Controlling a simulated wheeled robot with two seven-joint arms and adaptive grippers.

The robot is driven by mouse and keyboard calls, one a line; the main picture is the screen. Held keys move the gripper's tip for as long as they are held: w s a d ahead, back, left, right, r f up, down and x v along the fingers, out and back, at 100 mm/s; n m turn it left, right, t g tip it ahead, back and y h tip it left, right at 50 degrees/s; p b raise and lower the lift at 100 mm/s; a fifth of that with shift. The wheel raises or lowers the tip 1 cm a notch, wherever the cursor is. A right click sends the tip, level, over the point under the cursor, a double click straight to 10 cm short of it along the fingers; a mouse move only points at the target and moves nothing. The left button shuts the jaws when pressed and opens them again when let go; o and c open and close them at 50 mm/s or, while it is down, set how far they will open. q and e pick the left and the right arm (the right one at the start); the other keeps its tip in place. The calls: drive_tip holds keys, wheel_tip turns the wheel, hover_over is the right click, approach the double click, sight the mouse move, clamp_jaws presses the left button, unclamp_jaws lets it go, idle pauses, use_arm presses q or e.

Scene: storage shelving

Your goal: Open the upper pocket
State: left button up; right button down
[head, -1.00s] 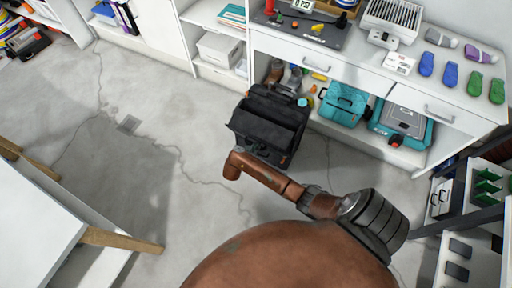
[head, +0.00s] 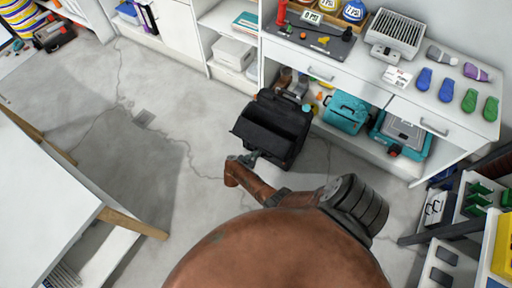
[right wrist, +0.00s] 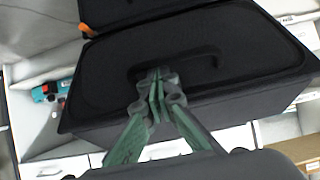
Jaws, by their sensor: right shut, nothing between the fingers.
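A black case (head: 285,117) stands on the floor in front of the white workbench. Its upper front part, the pocket (head: 262,138), juts out toward me with a dark hollow behind its edge. My right gripper (head: 252,157) is at the pocket's lower left front. In the right wrist view, my right gripper (right wrist: 158,78) is shut and empty, with its green fingers together. Its tips overlap the left end of a black handle (right wrist: 205,58) on the case's front panel (right wrist: 245,42); I cannot tell whether they touch. My left gripper is not in view.
The workbench (head: 345,75) holds a teal case (head: 345,112) and a teal-grey toolbox (head: 405,132) on its lower shelf, right of the black case. A white table (head: 45,190) is at the left. Dark-framed shelving (head: 450,228) stands at the right. The floor (head: 180,120) left of the case is clear.

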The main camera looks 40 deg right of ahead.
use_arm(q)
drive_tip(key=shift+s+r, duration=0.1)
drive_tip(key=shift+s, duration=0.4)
use_arm(e)
drive_tip(key=shift+s+a+f, duration=0.15)
drive_tip(key=shift+a+f, duration=0.1)
use_arm(q)
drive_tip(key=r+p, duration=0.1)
drive_tip(key=p, duration=0.1)
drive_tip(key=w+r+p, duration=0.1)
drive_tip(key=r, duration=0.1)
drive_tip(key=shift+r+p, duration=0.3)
drive_tip(key=shift+p, duration=0.1)
use_arm(e)
drive_tip(key=f+v, duration=0.1)
drive_tip(key=v, duration=0.9)
drive_tip(key=shift+a+f, duration=0.2)
drive_tip(key=shift+a, duration=0.15)
drive_tip(key=shift+s, duration=0.1)
